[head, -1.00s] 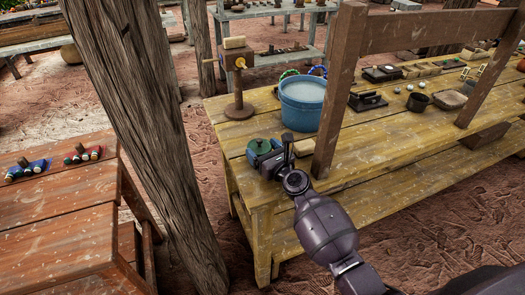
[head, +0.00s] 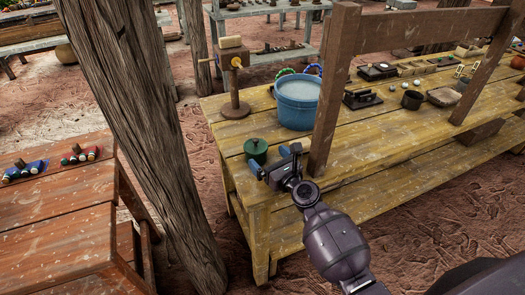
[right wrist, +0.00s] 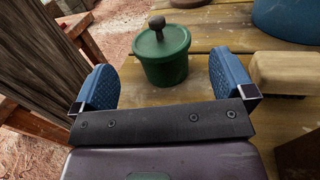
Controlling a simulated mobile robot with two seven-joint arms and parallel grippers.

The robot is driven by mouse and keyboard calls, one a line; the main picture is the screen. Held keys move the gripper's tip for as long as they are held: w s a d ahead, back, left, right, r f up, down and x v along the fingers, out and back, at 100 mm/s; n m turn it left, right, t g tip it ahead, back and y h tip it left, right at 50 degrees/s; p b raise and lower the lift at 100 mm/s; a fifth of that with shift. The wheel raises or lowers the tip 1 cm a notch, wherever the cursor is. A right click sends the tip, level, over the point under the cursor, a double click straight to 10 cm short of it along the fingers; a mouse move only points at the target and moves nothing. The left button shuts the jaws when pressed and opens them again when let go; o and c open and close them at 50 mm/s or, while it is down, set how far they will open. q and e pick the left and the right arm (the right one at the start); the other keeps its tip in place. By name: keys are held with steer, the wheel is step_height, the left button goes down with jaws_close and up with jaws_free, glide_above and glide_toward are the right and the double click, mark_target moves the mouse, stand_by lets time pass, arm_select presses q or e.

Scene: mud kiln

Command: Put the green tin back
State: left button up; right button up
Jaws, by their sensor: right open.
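The green tin (head: 256,150) stands upright on the near left corner of the yellow wooden table (head: 360,150). In the right wrist view, the tin (right wrist: 164,60) has a lid with a dark knob and sits just beyond the fingertips, roughly centred between them. My right gripper (head: 272,157) is open and empty, its two blue fingers spread on the near side of the tin. They also show in the right wrist view (right wrist: 160,80). My left gripper is not in view.
A blue bucket (head: 297,105) stands behind the tin, and a wooden stand (head: 235,85) behind it to the left. A brown upright post (head: 335,95) rises right of my gripper. A tree-trunk pole (head: 145,130) stands left. A reddish table (head: 60,215) is at far left.

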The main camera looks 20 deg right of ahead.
steer(key=v, duration=0.7)
stand_by(0.4)
steer(key=s+a+f+n+g+y, duration=0.15)
steer(key=s+n+g, duration=0.25)
steer(key=s+n, duration=0.55)
steer(key=s+a+f+n+g, duration=0.2)
steer(key=s+f+n+g, duration=0.3)
steer(key=n, duration=0.7)
steer(key=s+d+r+n+g+h, duration=0.1)
steer(key=s+d+n+g+h, duration=0.2)
steer(key=s+n, duration=0.45)
steer(key=s+d+r+n+g+h, duration=0.25)
steer(key=s+d+n+h, duration=0.2)
steer(key=s, duration=0.65)
steer(key=w+f+t+y, duration=0.1)
steer(key=w+f+t, duration=0.7)
steer(key=f, duration=0.1)
steer(key=shift+w+a+f+n+y, duration=0.25)
steer(key=shift+a+f+n+y, duration=0.05)
steer(key=shift+a+n+y, duration=0.15)
